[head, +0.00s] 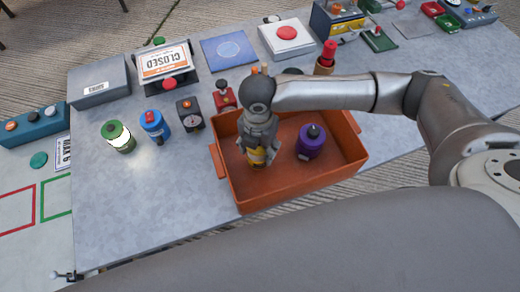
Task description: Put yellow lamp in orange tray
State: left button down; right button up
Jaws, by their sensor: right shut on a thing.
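The orange tray (287,192) stands on the grey table, in front of my body. My right gripper (259,150) reaches down into the left part of the tray. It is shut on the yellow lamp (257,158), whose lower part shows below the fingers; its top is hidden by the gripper. I cannot tell whether the lamp touches the tray floor. A purple lamp (311,142) stands upright in the tray, to the right of the gripper. My left gripper is not in view.
A green lamp (118,137), a blue lamp (153,124) and a black gauge device (190,115) stand left of the tray. A CLOSED sign (165,60), a grey box (101,83) and a red button box (287,36) are behind. The table's front left is clear.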

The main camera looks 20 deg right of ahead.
jog(key=shift+f, duration=1.6)
jog(key=shift+f, duration=0.15)
jog(key=o, duration=1.2)
jog(key=shift+o, duration=0.2)
notch_tip(320, 180, up, 12)
jog(key=shift+s+r, duration=0.1)
jog(key=shift+r, duration=0.1)
jog(key=shift+f, duration=0.1)
